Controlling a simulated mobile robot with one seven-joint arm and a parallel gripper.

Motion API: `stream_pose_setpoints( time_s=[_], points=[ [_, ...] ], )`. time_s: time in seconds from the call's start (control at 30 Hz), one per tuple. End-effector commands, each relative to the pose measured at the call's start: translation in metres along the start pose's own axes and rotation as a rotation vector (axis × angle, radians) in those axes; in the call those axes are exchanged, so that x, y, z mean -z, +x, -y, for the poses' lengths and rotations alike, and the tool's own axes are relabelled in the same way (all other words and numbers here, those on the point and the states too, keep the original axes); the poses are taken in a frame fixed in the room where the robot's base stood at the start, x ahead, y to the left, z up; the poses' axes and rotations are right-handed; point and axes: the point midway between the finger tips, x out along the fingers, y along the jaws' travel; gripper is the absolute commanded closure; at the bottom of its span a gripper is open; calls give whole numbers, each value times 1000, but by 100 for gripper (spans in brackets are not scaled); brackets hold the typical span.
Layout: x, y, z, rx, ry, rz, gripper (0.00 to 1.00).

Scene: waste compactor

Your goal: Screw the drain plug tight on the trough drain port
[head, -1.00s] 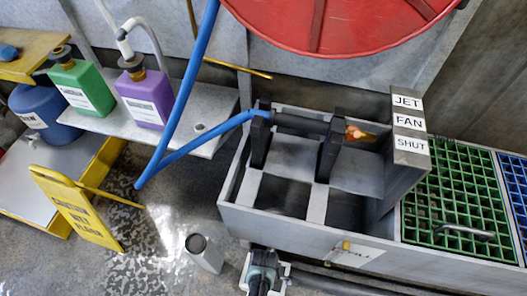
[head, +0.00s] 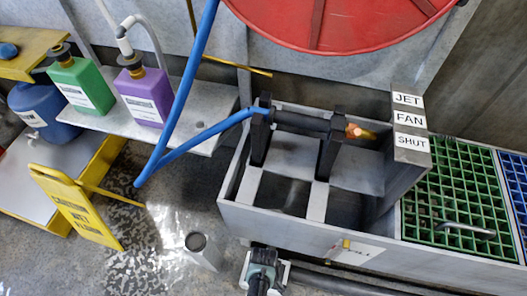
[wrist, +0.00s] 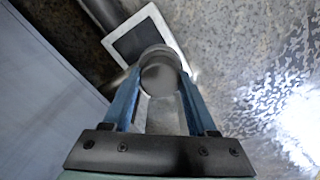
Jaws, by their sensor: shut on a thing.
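My gripper (wrist: 160,70) has its two blue fingers shut on a round grey plug (wrist: 160,80), seen end-on in the wrist view. A pale square frame with a dark middle (wrist: 146,38) lies beyond the plug. The trough (head: 310,232) fills the centre right of the head view. My gripper (head: 264,258) is low against the trough's front wall there, seen from above, and my wrist hides the plug and the drain port. I cannot tell how far the plug is seated in the port.
A grey open-topped cylinder (head: 202,250) stands on the wet floor left of my gripper. A dark pipe (head: 335,286) runs along the trough's foot to the right. A yellow floor sign (head: 75,207) and a bottle shelf (head: 205,133) are at left.

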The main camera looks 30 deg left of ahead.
Motion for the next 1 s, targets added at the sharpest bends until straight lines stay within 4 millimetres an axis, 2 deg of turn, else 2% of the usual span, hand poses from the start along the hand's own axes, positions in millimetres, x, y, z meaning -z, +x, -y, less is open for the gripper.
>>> stream_pose_setpoints(
  time_s=[0.2,0.43,0.47,0.6,0.63,0.83,0.9,1.0],
  points=[
    [-1,1,1,2,127,2,100],
    [-1,0,1,2,146,2,100],
    [-1,0,1,2,145,2,37],
    [0,0,1,2,144,1,11],
    [0,0,1,2,144,1,7],
    [0,0,0,1,143,1,7],
    [0,0,0,1,143,1,12],
    [0,0,0,1,143,1,12]
  ],
)
